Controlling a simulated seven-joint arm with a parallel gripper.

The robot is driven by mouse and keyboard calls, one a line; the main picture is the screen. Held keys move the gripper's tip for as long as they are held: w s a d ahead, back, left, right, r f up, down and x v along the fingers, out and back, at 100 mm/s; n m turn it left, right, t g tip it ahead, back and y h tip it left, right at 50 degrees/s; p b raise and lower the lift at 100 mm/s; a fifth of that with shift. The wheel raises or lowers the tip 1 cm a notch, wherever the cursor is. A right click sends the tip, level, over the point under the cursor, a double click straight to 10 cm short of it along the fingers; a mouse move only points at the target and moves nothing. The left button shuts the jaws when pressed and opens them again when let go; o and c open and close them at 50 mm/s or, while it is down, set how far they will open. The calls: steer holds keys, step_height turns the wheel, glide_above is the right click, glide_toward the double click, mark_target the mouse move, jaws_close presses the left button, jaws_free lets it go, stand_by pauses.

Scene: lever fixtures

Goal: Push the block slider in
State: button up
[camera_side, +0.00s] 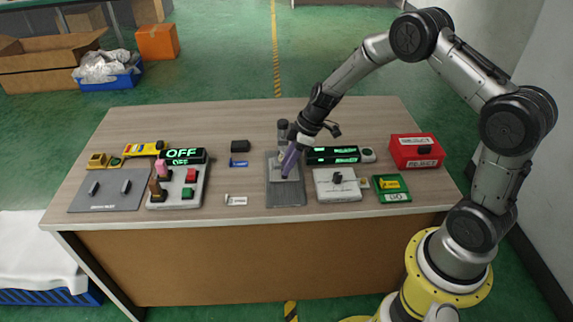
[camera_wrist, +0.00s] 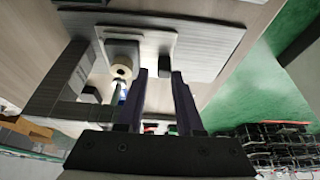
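A fixture with a dark grey base plate (camera_side: 285,198) and a lighter raised plate stands near the middle of the table. A grey upright part (camera_side: 282,128) rises at its back. I take this fixture as the block slider, but no label confirms it. My gripper (camera_side: 288,170) points down over it, and its purple fingers partly hide it. In the wrist view my gripper (camera_wrist: 158,80) shows two fingers apart with nothing between them. The fixture's pale plate (camera_wrist: 150,38) and a round knob-like part (camera_wrist: 122,72) lie beyond the fingers. Contact cannot be told.
A white box with a black knob (camera_side: 338,184) and a black bar with green lights (camera_side: 333,155) stand close on the right. A red box (camera_side: 416,151) and a green box (camera_side: 391,188) are farther right. A switch panel (camera_side: 180,188) stands left.

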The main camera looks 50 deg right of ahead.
steer(key=v, duration=1.2)
steer(key=shift+r, duration=0.35)
steer(key=shift+s, duration=0.1)
steer(key=s+a+r+n+t+h, duration=0.1)
steer(key=s+a+r, duration=0.3)
steer(key=r, duration=0.4)
steer(key=s+a+r+t, duration=0.1)
steer(key=s+a+r, duration=0.3)
steer(key=r, duration=0.4)
steer(key=s+f+m+h, duration=0.1)
steer(key=s+m, duration=0.4)
steer(key=s, duration=0.4)
steer(key=s+d+f+m+h, duration=0.1)
steer(key=s+f+m, duration=0.1)
steer(key=s+m, duration=0.3)
steer(key=s, duration=0.4)
steer(key=shift+f, duration=0.35)
